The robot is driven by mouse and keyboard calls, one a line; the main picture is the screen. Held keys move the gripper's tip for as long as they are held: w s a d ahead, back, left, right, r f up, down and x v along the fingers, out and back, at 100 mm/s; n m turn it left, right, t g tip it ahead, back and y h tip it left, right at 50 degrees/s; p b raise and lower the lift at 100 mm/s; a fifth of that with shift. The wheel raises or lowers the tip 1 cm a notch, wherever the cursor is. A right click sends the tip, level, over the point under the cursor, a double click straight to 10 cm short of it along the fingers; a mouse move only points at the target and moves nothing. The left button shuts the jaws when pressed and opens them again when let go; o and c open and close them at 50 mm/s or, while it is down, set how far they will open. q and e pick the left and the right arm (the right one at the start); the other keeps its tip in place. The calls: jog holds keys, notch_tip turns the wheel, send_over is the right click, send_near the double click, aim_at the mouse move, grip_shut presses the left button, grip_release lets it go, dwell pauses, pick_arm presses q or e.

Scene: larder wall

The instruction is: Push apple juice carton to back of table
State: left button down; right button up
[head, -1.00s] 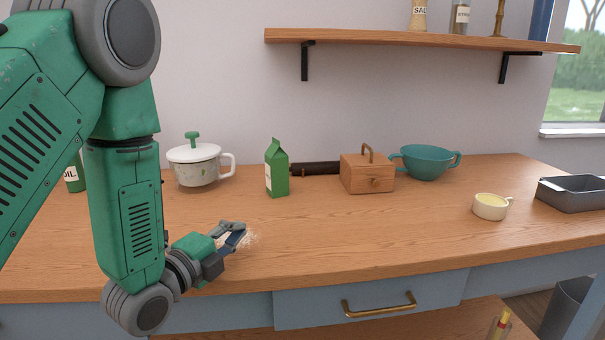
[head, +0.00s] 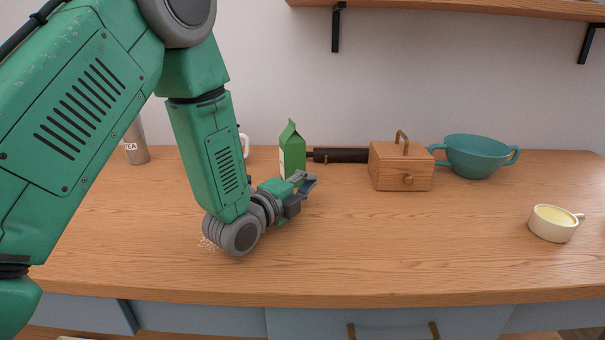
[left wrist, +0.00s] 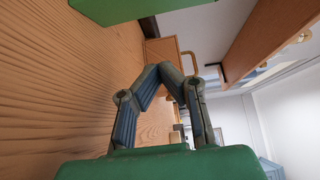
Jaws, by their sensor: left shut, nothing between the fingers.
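The apple juice carton (head: 291,152) is green with a gabled top and a pale label. It stands upright on the wooden table (head: 400,250), towards the back. My left gripper (head: 307,182) is low over the table, just in front of the carton's lower right part and overlapping it in the head view; I cannot tell whether they touch. Its fingers meet at the tips with nothing between them, as the left wrist view (left wrist: 163,68) shows. There a plain green face, seemingly the carton (left wrist: 140,8), shows at the top edge. My right gripper is out of view.
A dark handle-like bar (head: 340,155) lies right of the carton, beside a wooden box (head: 401,168). A teal bowl (head: 475,157) and a cream cup (head: 552,224) are further right. A grey canister (head: 137,145) stands left. My left arm hides most of a white pot.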

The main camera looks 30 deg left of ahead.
aim_at(281, 163)
pick_arm(q)
jog(key=shift+w+d, duration=0.15)
jog(key=shift+w, duration=0.85)
jog(key=shift+w+a, duration=0.25)
jog(key=shift+a, duration=1)
jog(key=shift+w+a, duration=0.2)
jog(key=shift+a, duration=0.5)
jog(key=a, duration=0.2)
jog(key=w+a, duration=0.1)
jog(key=a, duration=0.1)
jog(key=w+a, duration=0.1)
jog(key=a, duration=0.2)
jog(key=shift+w, duration=0.2)
jog(key=shift+d, duration=0.15)
